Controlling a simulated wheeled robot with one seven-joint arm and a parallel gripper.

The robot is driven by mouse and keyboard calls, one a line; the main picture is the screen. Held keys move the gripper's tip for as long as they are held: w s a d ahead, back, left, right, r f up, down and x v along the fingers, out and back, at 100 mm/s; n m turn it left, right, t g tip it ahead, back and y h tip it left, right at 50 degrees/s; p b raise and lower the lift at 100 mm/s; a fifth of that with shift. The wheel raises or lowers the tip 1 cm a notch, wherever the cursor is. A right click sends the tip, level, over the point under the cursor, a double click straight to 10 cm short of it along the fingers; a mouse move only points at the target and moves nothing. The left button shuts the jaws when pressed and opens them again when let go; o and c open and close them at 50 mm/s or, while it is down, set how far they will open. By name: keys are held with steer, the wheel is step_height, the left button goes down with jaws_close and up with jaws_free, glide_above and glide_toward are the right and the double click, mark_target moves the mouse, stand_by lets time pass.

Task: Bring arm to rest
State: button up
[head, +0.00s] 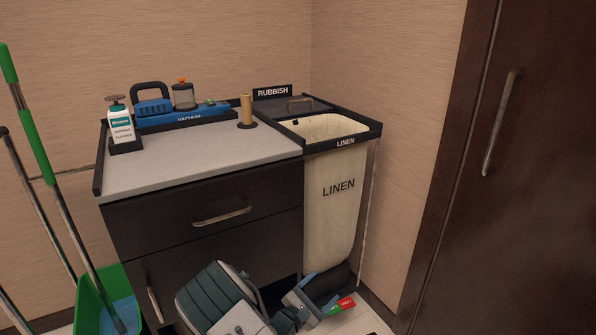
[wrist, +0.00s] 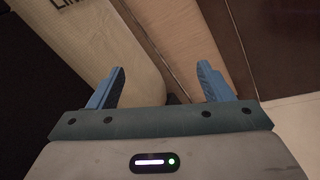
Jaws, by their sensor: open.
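My gripper (wrist: 162,66) is open in the wrist view, with its two blue fingers wide apart and nothing between them. In the head view my arm (head: 215,297) is low at the bottom centre, in front of the cart's lower part. The gripper end of it is beside the lower part of the linen bag in the picture. The fingers are hard to make out there, and whether they touch anything cannot be told.
A dark door (head: 520,200) is at right. Open floor is barely visible.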

steer(key=s+d+r+m+g+p, duration=0.4)
steer(key=s+d+r+m+g, duration=0.25)
steer(key=r, duration=0.45)
steer(key=s+d+r+m+g+p, duration=0.5)
steer(key=s+d+r+m+g, duration=0.15)
steer(key=r, duration=0.45)
steer(key=s+a+r+m+t+y+p, duration=0.1)
steer(key=s+r+m+y+p, duration=0.3)
steer(key=r, duration=0.7)
steer(key=s+a+r+m+y+p, duration=0.3)
steer(key=s+r+m+y+p, duration=0.2)
steer(key=s+r, duration=0.6)
steer(key=r+y+p, duration=0.1)
steer(key=y+p, duration=0.1)
steer(key=p, duration=0.1)
steer(key=shift+s+r+t+y, duration=0.3)
steer(key=shift+s+t+y, duration=0.1)
